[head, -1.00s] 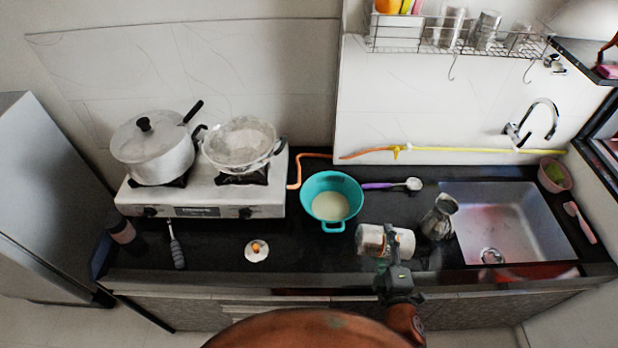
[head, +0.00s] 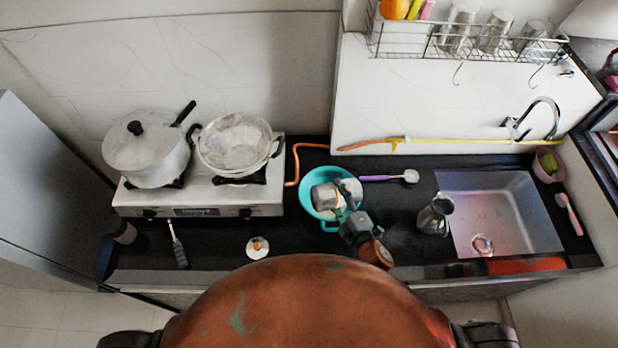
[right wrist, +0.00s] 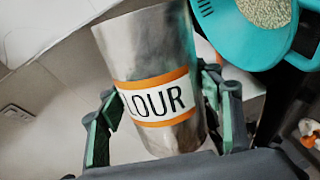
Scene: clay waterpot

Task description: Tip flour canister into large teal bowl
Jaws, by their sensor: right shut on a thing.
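The flour canister (head: 326,197) is a silver cylinder, held tilted over the large teal bowl (head: 311,178). My right gripper (head: 347,217) is shut on the canister. In the right wrist view, the canister (right wrist: 160,60) sits between both fingers, its white label with orange bands reading "LOUR". The bowl (right wrist: 232,35) shows there at the upper right with pale, grainy contents. The canister and gripper hide much of the bowl in the head view. I cannot tell whether flour is leaving the canister. My left gripper is not in view.
A metal jug (head: 433,215) stands right of the bowl beside the sink (head: 500,205). A purple-handled spoon (head: 385,178) lies behind them. A stove (head: 200,196) with a pot (head: 147,150) and a pan (head: 236,145) stands left.

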